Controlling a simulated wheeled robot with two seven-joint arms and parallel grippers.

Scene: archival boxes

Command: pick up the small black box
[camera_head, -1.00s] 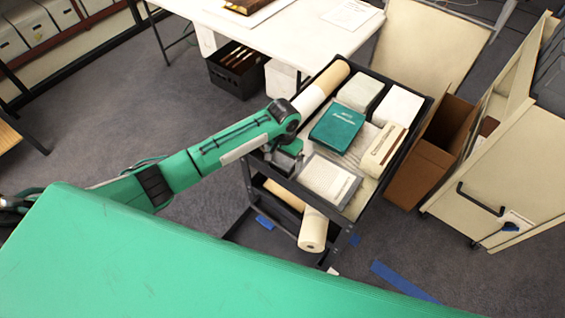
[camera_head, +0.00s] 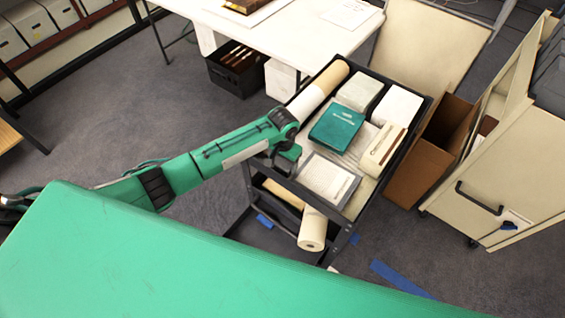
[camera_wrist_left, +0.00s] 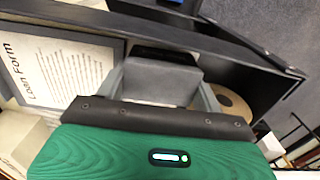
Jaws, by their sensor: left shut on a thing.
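My left gripper (camera_head: 284,158) is over the near left edge of the black cart (camera_head: 353,202). In the left wrist view its grey fingers (camera_wrist_left: 160,82) stand on both sides of a small box (camera_wrist_left: 165,55), shut on it. The box shows a grey face towards me and a black part beyond it. In the head view I cannot make out the box, as my arm and gripper cover that spot. My right gripper is in neither view.
On the cart's top lie a sheet-topped white stack (camera_head: 328,181), a teal book (camera_head: 336,127), pale boxes (camera_head: 360,91) and a paper roll (camera_head: 318,90). A white roll (camera_head: 312,232) sticks out below. A brown carton (camera_head: 418,170) and cream cabinet (camera_head: 500,165) stand right.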

